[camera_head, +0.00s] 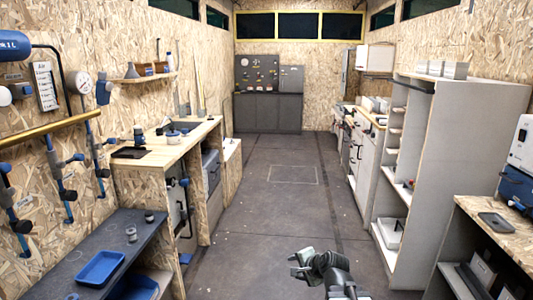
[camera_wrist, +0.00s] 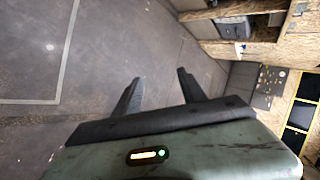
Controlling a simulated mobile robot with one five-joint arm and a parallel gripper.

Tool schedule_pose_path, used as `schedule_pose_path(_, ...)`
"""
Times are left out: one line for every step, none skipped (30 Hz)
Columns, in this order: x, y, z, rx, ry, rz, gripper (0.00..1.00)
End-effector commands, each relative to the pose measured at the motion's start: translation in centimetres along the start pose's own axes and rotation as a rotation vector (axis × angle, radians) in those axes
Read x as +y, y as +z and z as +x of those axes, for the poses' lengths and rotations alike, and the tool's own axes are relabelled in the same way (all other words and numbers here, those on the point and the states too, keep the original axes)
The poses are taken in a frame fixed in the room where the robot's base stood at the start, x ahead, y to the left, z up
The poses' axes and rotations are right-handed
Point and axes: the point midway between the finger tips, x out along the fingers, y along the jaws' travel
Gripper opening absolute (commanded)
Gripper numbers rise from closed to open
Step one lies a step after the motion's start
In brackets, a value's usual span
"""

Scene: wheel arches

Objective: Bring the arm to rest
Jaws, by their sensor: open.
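My gripper (camera_head: 299,264) is at the bottom middle of the head view, above the bare floor at the front of the aisle. Its fingers point to the left there. In the wrist view my gripper (camera_wrist: 158,84) shows two dark fingers spread apart with only floor seen between them. It is open and empty and touches nothing that I can see. Part of my arm shows behind it at the bottom edge of the head view.
A dark bench (camera_head: 72,262) with a blue tray (camera_head: 100,268) stands at the lower left. A tall grey shelf unit (camera_head: 455,150) and a wooden worktop (camera_head: 500,225) stand on the right. The floor (camera_head: 265,215) between them is clear back to grey cabinets (camera_head: 268,112).

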Motion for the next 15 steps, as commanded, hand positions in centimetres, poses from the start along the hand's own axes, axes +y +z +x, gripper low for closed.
schedule_pose_path(2.3,2.0,0.2,-0.045,0.114,-0.162,0.49)
schedule_pose_path(4.1,2.5,0.0,-0.073,0.191,-0.26,0.49)
schedule_pose_path(6.5,2.6,-0.6,-0.108,0.286,-0.375,0.49)
schedule_pose_path(8.0,2.5,-1.2,-0.136,0.35,-0.448,0.49)
schedule_pose_path(9.5,2.5,-1.8,-0.166,0.411,-0.517,0.49)
schedule_pose_path(11.4,2.4,-2.8,-0.211,0.489,-0.604,0.49)
schedule_pose_path(12.6,2.4,-3.6,-0.249,0.543,-0.665,0.49)
schedule_pose_path(13.8,2.4,-4.4,-0.29,0.595,-0.723,0.49)
schedule_pose_path(15.3,2.4,-5.6,-0.352,0.658,-0.799,0.49)
schedule_pose_path(16.2,2.5,-6.5,-0.403,0.696,-0.851,0.49)
schedule_pose_path(16.9,2.7,-7.2,-0.454,0.72,-0.899,0.49)
schedule_pose_path(17.3,3.3,-7.7,-0.517,0.721,-0.961,0.49)
schedule_pose_path(16.1,3.2,-8.5,-0.522,0.712,-0.985,0.49)
schedule_pose_path(15.0,3.0,-9.4,-0.518,0.712,-0.98,0.49)
schedule_pose_path(14.1,3.0,-10.2,-0.516,0.712,-0.978,0.49)
